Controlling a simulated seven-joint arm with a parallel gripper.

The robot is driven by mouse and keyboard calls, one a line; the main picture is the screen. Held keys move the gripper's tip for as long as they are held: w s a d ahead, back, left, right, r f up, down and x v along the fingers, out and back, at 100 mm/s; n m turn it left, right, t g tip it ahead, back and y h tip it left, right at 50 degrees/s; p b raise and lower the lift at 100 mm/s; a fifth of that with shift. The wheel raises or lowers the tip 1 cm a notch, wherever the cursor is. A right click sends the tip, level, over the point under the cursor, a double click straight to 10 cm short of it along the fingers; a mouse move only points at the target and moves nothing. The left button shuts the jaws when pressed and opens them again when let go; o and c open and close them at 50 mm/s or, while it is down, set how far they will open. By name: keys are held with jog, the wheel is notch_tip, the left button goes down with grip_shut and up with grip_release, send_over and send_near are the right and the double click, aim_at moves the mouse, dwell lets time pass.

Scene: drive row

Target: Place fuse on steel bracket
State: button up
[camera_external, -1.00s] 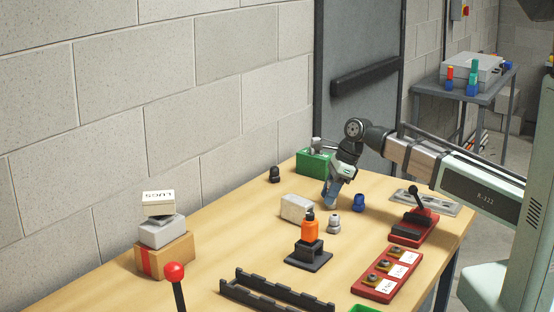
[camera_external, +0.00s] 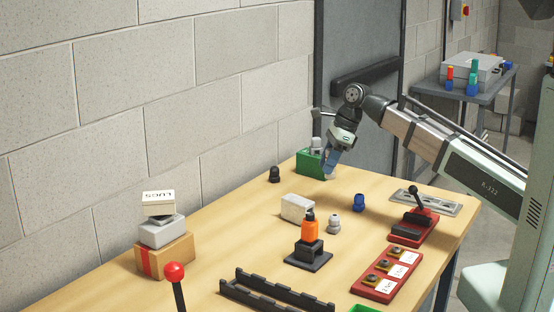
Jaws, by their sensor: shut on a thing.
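My gripper (camera_external: 331,172) is at the far end of the table, pointing down beside the right end of the green bin (camera_external: 309,165). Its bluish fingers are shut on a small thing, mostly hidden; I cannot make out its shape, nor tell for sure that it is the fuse. A grey knobbed piece (camera_external: 316,145) shows at the bin's top. A flat grey slotted metal plate (camera_external: 440,206), seemingly the steel bracket, lies at the right edge of the table, well apart from my gripper.
Blue (camera_external: 359,203), grey (camera_external: 334,224) and black (camera_external: 274,174) knobbed pieces stand on the table. A pale block (camera_external: 297,208), an orange piece (camera_external: 310,230) on a black stand, a red lever base (camera_external: 413,232) and a red tray (camera_external: 372,287) stand nearer. Stacked boxes (camera_external: 163,255) are left.

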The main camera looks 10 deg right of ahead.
jog(key=s+a+r, duration=0.1)
jog(key=a+r, duration=0.1)
jog(key=a, duration=0.1)
jog(key=s+a+r+n, duration=0.1)
jog(key=s+a+r, duration=0.1)
jog(key=a, duration=0.2)
jog(key=s+a+r+n, duration=0.1)
jog(key=a+r, duration=0.2)
jog(key=shift+s+a+g, duration=0.25)
jog(key=shift+a+g, duration=0.05)
jog(key=shift+g, duration=0.1)
jog(key=shift+s+d+f+n, duration=0.15)
jog(key=shift+s+f+n, duration=0.1)
jog(key=shift+n, duration=0.15)
send_over(296, 199)
jog(key=shift+s+f, duration=0.1)
jog(key=shift+f, duration=4.75)
jog(key=o, duration=1.1)
jog(key=shift+f, duration=0.1)
